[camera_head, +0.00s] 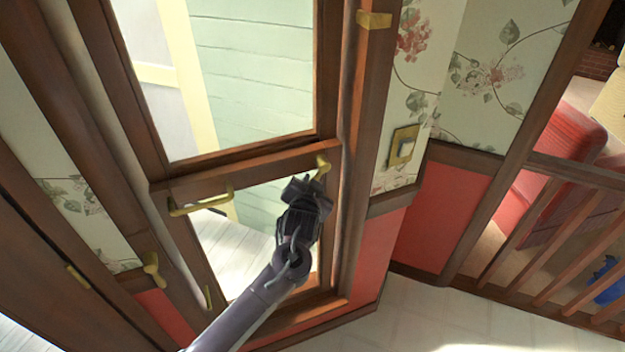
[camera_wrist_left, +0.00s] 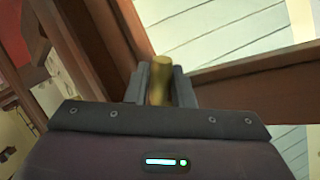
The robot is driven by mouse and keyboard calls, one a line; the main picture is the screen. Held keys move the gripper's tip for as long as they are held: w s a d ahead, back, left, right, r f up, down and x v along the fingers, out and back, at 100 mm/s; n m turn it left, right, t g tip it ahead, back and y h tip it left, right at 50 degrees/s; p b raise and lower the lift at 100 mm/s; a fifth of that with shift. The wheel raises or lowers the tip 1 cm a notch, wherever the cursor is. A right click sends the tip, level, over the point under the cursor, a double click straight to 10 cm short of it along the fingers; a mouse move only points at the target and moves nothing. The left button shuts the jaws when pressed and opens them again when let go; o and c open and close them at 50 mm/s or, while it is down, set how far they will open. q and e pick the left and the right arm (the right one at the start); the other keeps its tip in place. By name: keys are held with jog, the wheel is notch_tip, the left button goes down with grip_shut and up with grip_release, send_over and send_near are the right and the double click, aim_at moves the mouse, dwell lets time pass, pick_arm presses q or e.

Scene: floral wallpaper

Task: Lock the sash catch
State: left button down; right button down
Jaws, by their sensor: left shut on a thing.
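The window's wooden sash rail (camera_head: 250,165) runs across the middle of the head view. A small brass sash catch (camera_head: 323,164) sits at the rail's right end, beside the frame. My left gripper (camera_head: 314,183) is at this catch, its arm reaching up from below. In the left wrist view the brass catch (camera_wrist_left: 161,68) stands between the two grey fingers of my left gripper (camera_wrist_left: 160,90), which are shut on it. The fingers hide its lower part. I cannot tell how far the catch is turned. My right gripper is not in view.
A brass pull handle (camera_head: 203,203) is on the rail's left end. Another brass fitting (camera_head: 374,20) is higher on the right frame. A brass knob (camera_head: 152,268) is at lower left, and a brass wall plate (camera_head: 402,145) at right. A wooden railing (camera_head: 560,235) stands further right.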

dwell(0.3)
pick_arm(q)
jog(key=c, duration=1.6)
grip_release()
jog(key=shift+o, duration=0.2)
jog(key=shift+s+r, duration=0.1)
jog(key=shift+s, duration=0.4)
jog(key=b+v, duration=0.1)
jog(key=v, duration=0.5)
jog(key=shift+s+r+b, duration=0.2)
jog(key=shift+s+b, duration=0.15)
jog(key=shift+b, duration=0.05)
jog(key=shift+c, duration=0.3)
